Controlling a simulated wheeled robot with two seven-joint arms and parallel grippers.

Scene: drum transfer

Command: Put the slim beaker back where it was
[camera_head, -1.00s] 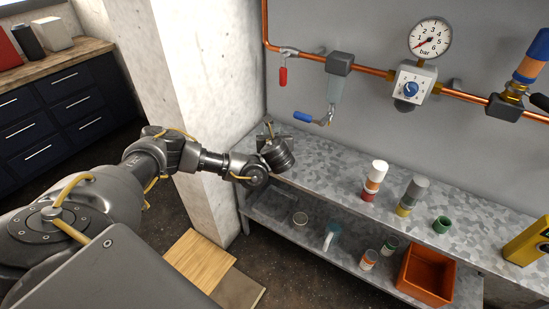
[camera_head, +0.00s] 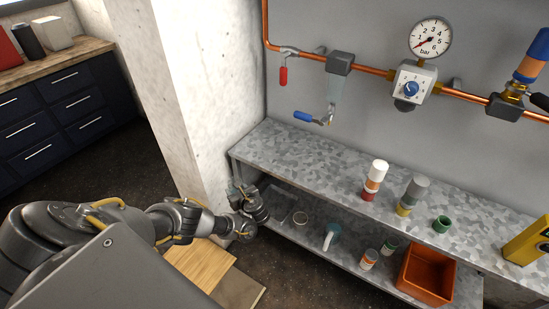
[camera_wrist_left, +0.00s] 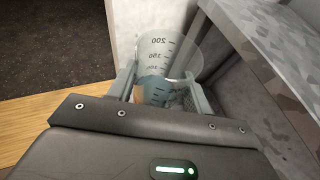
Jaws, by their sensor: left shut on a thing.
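The slim beaker (camera_wrist_left: 168,62) is clear, with dark volume marks, and stands between the two fingers in the left wrist view. My left gripper (camera_wrist_left: 160,92) is shut on it. In the head view my left gripper (camera_head: 239,190) is at the left end of the metal shelf unit, below the top board's level and near the concrete pillar. The beaker is hardly visible there, mostly hidden by the gripper and wrist. I cannot tell whether its base touches anything. My right gripper is not in view.
The top shelf (camera_head: 300,158) is bare at its left; stacked cans (camera_head: 375,176) stand further right. The pillar (camera_head: 190,100) stands close behind my gripper.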

